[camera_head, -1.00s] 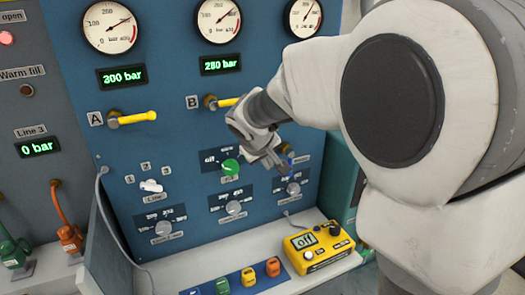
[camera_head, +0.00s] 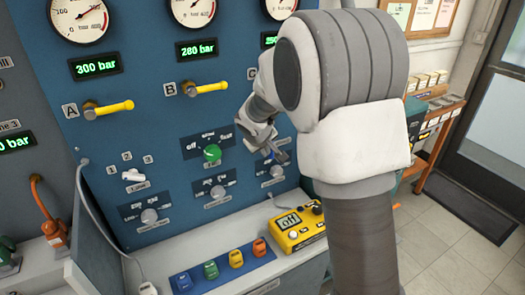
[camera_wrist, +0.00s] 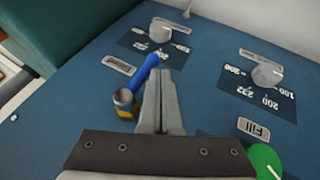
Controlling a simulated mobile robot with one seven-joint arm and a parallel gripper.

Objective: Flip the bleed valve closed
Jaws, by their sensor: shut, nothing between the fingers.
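The bleed valve appears to be the small blue lever (camera_wrist: 146,69) on a silver and brass stem (camera_wrist: 125,102), in the wrist view. The lever slants from the stem up and to the right, toward a grey knob. My gripper (camera_wrist: 160,76) is shut and empty, its fingers just right of the lever. I cannot tell whether they touch it. In the head view my gripper (camera_head: 281,157) is at the right part of the blue panel, and it mostly hides the lever. A small label plate (camera_wrist: 119,65) sits beside the lever; its text is unreadable.
A green knob (camera_head: 211,153) and several grey knobs surround the valve. Yellow handles (camera_head: 206,87) stick out higher on the panel. A yellow meter (camera_head: 298,229) and a blue strip of coloured blocks (camera_head: 222,267) lie on the ledge below. Open floor is at right.

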